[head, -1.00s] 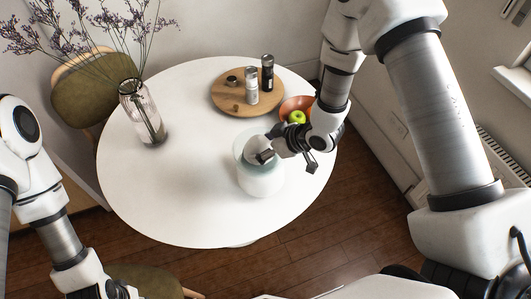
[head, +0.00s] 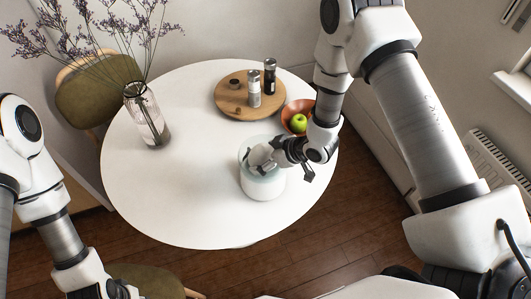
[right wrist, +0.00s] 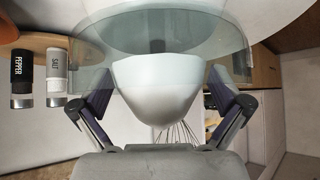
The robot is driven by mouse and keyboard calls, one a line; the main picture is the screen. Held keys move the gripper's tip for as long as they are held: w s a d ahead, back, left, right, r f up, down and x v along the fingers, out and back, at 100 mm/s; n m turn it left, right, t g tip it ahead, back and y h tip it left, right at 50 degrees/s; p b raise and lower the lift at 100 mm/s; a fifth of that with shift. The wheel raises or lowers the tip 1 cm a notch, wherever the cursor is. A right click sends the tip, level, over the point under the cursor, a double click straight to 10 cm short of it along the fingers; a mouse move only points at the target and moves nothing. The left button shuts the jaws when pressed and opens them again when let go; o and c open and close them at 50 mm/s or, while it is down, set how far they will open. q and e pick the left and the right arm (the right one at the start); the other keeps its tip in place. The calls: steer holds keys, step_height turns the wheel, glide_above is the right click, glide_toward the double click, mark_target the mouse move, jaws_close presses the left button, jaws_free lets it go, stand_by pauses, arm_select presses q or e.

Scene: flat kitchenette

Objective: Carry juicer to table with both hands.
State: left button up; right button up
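The juicer (head: 262,187) stands upright on the round white table (head: 190,215). It has a white base, a clear glass bowl and a white cone (right wrist: 157,90). My right gripper (head: 285,160) is at the juicer's top right, partly covering it. In the right wrist view its two fingers (right wrist: 160,100) are spread wide, one on each side of the cone, with the glass bowl (right wrist: 160,38) beyond. Contact with the cone is not clear. My left gripper (head: 118,290) is at the lower left edge, away from the juicer, its fingers mostly out of frame.
A round wooden board (head: 234,104) with salt (head: 254,92) and pepper (head: 270,75) mills is at the back. An orange bowl (head: 289,112) with a green apple (head: 298,123) is behind the gripper. A glass vase (head: 147,118) stands at left. The table's front left is clear.

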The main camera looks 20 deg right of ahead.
steer(key=shift+w, duration=0.15)
steer(key=shift+s+d+r, duration=0.2)
steer(key=shift+s+r, duration=0.05)
steer(key=shift+r, duration=0.05)
steer(key=b+v, duration=0.3)
steer(key=v, duration=0.9)
steer(key=s+d+f+m+g+h+b, duration=0.1)
steer(key=s+d+f+m+g+h, duration=0.2)
steer(key=s+f, duration=1.7)
steer(key=f+m+g+h, duration=0.2)
steer(key=m+g+h, duration=0.1)
steer(key=m, duration=0.2)
steer(key=shift+s+m+g, duration=0.3)
steer(key=shift+s, duration=0.1)
steer(key=shift+d, duration=0.1)
